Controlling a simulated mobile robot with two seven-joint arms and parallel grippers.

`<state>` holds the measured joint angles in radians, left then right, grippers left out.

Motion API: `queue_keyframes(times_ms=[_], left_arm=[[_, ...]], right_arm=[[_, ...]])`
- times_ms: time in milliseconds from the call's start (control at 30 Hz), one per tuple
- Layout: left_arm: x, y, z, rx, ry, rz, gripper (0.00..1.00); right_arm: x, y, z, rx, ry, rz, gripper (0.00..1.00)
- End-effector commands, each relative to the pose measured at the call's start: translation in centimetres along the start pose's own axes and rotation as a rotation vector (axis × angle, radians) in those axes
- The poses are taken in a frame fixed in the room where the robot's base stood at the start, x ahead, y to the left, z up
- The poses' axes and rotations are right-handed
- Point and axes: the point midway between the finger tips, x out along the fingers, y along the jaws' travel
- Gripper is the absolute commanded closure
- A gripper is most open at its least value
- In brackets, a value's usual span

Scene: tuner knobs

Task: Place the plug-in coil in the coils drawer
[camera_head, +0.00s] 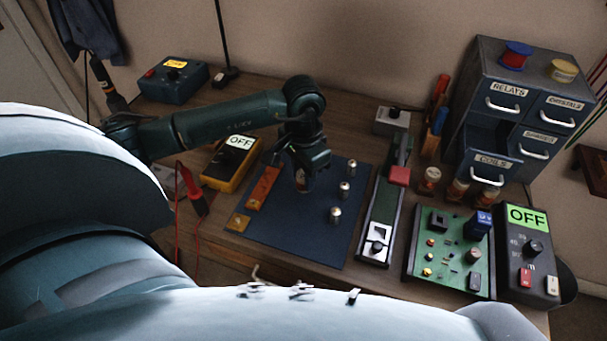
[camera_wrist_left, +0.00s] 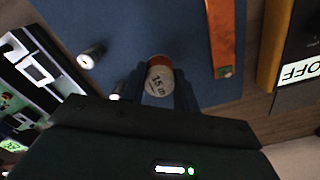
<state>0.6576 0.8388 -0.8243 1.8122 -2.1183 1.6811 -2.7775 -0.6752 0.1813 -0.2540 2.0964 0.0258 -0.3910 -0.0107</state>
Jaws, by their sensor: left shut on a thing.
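The plug-in coil (camera_wrist_left: 159,80) is a small pale cylinder with a red-orange band and a printed label, seen in the left wrist view. My left gripper (camera_wrist_left: 158,88) is shut on it, one finger on each side. In the head view the left gripper (camera_head: 303,176) reaches down over the blue mat (camera_head: 290,225), and the coil (camera_head: 302,186) shows partly below it. I cannot tell whether the coil touches the mat. The coils drawer (camera_head: 487,168) is the lower left drawer of the grey cabinet (camera_head: 487,62) and is pulled open. My right gripper is not in view.
Several metal cans (camera_head: 344,190) stand on the mat beside the gripper. A long slide fixture (camera_head: 382,205), small jars (camera_head: 430,180) and a green circuit board (camera_head: 450,250) lie between mat and cabinet. A yellow meter (camera_head: 231,163) is at left. Spools (camera_head: 515,55) sit on the cabinet.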

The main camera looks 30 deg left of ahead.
Motion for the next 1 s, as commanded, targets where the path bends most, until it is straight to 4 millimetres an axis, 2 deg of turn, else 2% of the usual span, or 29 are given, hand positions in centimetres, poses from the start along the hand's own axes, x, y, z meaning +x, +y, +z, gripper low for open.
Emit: queue_keyframes(times_ms=[100,433,467,700,1000], left_arm=[[1.07,0.03,0.01,-0.001,0.000,0.001,0.93],[1.62,-0.01,-0.01,0.000,0.001,-0.001,0.93],[1.47,0.00,0.00,0.000,0.001,-0.001,0.69],[1.37,0.01,0.00,0.000,0.001,0.000,0.49],[1.08,0.03,0.01,0.000,0.000,0.000,0.48]], right_arm=[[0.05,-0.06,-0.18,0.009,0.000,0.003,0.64],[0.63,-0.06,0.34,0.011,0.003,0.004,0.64],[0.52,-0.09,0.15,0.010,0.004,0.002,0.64],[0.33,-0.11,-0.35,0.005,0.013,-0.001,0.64],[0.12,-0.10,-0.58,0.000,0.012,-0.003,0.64]])
